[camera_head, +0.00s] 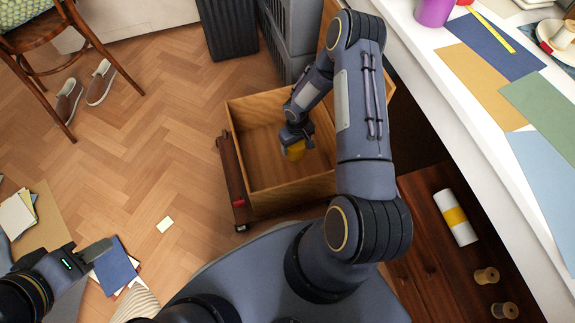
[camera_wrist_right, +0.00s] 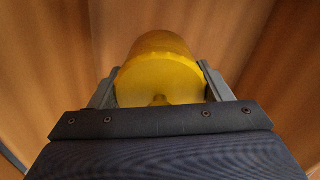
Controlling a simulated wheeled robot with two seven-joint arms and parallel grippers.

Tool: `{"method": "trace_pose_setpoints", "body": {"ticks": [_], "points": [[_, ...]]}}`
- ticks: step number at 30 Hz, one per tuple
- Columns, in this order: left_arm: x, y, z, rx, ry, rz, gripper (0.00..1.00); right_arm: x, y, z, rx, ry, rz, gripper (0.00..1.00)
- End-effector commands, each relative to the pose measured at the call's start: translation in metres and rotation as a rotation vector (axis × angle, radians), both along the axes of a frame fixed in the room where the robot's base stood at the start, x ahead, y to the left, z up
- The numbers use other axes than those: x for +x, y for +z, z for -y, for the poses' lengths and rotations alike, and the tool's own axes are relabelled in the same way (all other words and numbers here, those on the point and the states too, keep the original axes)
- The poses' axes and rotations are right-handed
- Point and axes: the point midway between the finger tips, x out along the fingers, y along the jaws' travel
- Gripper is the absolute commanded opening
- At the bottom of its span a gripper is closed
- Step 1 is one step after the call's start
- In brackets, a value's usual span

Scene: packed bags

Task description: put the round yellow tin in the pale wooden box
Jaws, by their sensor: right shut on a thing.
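The round yellow tin (camera_head: 295,151) is held by my right gripper (camera_head: 297,141) over the inside of the pale wooden box (camera_head: 285,197). In the right wrist view the tin (camera_wrist_right: 160,70) fills the space between the two fingers of the right gripper (camera_wrist_right: 160,88), which press on its sides. Wooden walls show around it there. I cannot tell whether the tin touches the box floor. The right part of the box is hidden behind my right arm. My left gripper (camera_head: 97,250) is at the lower left, far from the box; its finger gap is not clear.
A dark brown bar-like object (camera_head: 232,185) lies along the box's left side. Dark and grey containers (camera_head: 228,28) stand behind it. A white desk (camera_head: 470,120) with coloured sheets is at the right. Spools (camera_head: 486,276) lie on a dark wooden surface. Floor left of the box is mostly clear.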

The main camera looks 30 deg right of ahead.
Motion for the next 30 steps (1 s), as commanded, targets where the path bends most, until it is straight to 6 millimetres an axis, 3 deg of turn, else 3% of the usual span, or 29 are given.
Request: {"method": "trace_pose_setpoints", "body": {"ticks": [9, 14, 19, 30], "points": [[0.000, -0.025, 0.000, 0.000, 0.000, 0.000, 0.36, 0.000, -0.056, 0.000, 0.001, 0.000, 0.000, 0.45], [0.000, -0.030, 0.000, 0.000, 0.000, 0.000, 0.36, 0.000, -0.070, 0.000, 0.001, -0.002, 0.001, 0.45], [0.000, -0.042, 0.000, 0.000, 0.000, 0.000, 0.36, -0.001, -0.095, 0.000, 0.002, -0.002, 0.000, 0.45], [0.000, -0.045, 0.000, 0.000, 0.000, 0.000, 0.36, 0.000, -0.100, 0.000, 0.000, -0.001, 0.001, 0.45]]}}
